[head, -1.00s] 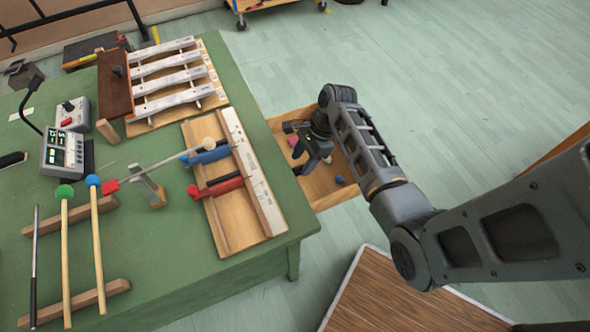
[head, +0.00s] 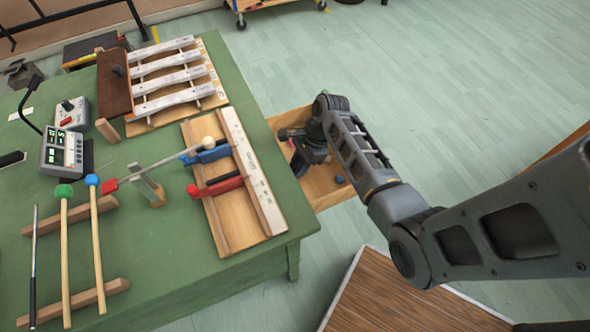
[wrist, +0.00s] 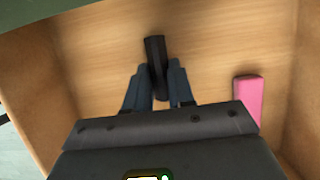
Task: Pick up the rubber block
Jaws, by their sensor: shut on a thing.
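My gripper (head: 302,160) reaches down into an open wooden drawer (head: 325,192) beside the green table. In the wrist view my gripper (wrist: 157,72) has its two fingers closed on either side of a black block (wrist: 153,46), which sticks out past the fingertips over the drawer's wooden floor. I cannot tell whether the block touches the floor. A pink block (wrist: 248,98) lies apart to the right, partly behind the gripper's body. The pictures do not settle which of the two is rubber. In the head view the arm hides the black block.
A small blue thing (head: 340,180) lies in the drawer. Drawer walls (wrist: 300,90) stand close around my gripper. The green table (head: 150,240) holds a wooden frame (head: 235,200), metal bars (head: 172,80) and mallets (head: 97,240). A brown board (head: 400,300) is at the bottom.

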